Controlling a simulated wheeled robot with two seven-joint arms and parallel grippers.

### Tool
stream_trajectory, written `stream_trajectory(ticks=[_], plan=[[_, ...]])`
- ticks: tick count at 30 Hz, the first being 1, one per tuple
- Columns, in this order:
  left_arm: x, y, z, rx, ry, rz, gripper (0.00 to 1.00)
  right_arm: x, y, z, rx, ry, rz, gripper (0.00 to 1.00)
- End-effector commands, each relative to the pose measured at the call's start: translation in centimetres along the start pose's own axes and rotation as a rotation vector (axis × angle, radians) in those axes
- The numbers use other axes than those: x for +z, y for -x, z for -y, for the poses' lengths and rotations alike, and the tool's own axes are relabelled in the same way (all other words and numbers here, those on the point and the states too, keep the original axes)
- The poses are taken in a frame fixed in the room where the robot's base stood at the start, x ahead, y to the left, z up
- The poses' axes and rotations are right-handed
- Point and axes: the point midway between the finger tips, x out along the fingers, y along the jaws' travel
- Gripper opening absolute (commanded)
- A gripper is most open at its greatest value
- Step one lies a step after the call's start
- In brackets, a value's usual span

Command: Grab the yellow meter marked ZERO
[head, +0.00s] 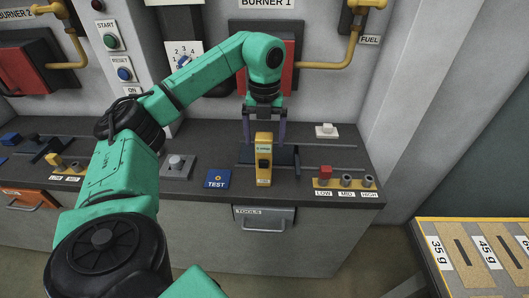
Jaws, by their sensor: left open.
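A yellow meter (264,165) with a dark button or window stands upright on the dark bench, in front of a dark block. The small label near its top is too small to read. My left gripper (264,135) reaches in from the left and points down. Its two fingers are apart, one on each side of the meter's top. I cannot tell whether they touch it. My right gripper does not show.
Right of the meter are a red knob (325,173) and LOW, MID and HIGH posts. A blue TEST box (217,178) and a grey knobbed box (176,168) stand to its left. A white block (326,131) lies behind. A TOOLS drawer (264,219) is below.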

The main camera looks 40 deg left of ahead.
Motion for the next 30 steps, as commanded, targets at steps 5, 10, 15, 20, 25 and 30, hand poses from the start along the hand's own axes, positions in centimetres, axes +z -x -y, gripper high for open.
stream_trajectory(ticks=[5, 10, 15, 20, 25, 30], plan=[[0.0, -2.8, -0.2, 0.002, 0.0, -0.001, 0.93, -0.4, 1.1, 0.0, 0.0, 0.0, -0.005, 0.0], [0.0, -3.2, -0.1, -0.001, -0.001, 0.001, 0.93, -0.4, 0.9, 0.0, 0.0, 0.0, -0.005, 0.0], [0.0, -3.2, -0.1, -0.001, -0.001, 0.001, 0.47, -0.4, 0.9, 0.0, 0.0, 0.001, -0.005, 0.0], [0.0, -3.2, -0.1, -0.001, -0.001, 0.001, 0.0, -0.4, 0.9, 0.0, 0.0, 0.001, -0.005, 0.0], [0.0, -3.1, -0.1, -0.002, -0.002, 0.001, 0.0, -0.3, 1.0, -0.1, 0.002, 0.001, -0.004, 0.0], [0.0, -2.9, -0.1, -0.003, -0.002, 0.002, 0.0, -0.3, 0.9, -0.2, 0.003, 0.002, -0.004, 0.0]])
